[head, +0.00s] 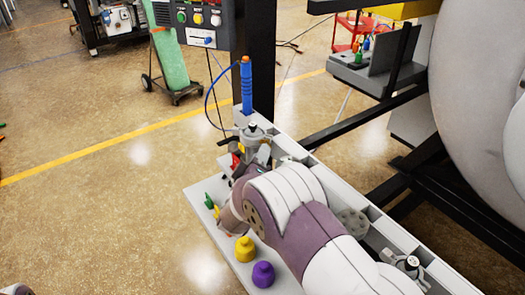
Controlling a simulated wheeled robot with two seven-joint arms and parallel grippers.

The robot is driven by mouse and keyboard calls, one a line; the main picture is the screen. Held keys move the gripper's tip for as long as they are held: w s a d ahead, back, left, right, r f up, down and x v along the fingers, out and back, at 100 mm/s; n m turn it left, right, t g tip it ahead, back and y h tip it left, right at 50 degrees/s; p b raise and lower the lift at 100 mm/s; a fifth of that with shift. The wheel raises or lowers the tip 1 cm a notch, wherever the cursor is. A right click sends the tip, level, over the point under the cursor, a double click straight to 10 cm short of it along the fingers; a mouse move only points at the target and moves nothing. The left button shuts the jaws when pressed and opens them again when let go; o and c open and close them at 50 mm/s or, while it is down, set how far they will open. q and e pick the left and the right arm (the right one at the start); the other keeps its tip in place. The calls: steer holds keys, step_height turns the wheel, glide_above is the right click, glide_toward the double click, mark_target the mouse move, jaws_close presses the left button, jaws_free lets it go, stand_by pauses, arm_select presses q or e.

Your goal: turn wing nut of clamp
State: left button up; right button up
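A silver metal clamp (257,134) stands at the far end of the narrow grey rail, below a blue upright handle. My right gripper (238,160) is at the clamp, on its near left side. It is small and partly hidden by my own wrist, so I cannot tell whether its fingers touch the clamp or are open. The wing nut cannot be made out clearly. My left gripper is out of view.
A blue cylinder with an orange tip (246,86) rises behind the clamp. Green, yellow and purple knobs (263,274) stand on the grey plate (225,245). Another silver fitting (408,264) sits at the rail's near end. A black post (255,50) stands behind.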

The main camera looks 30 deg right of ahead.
steer(key=x, duration=0.3)
jaws_close()
steer(key=shift+m, duration=0.8)
jaws_free()
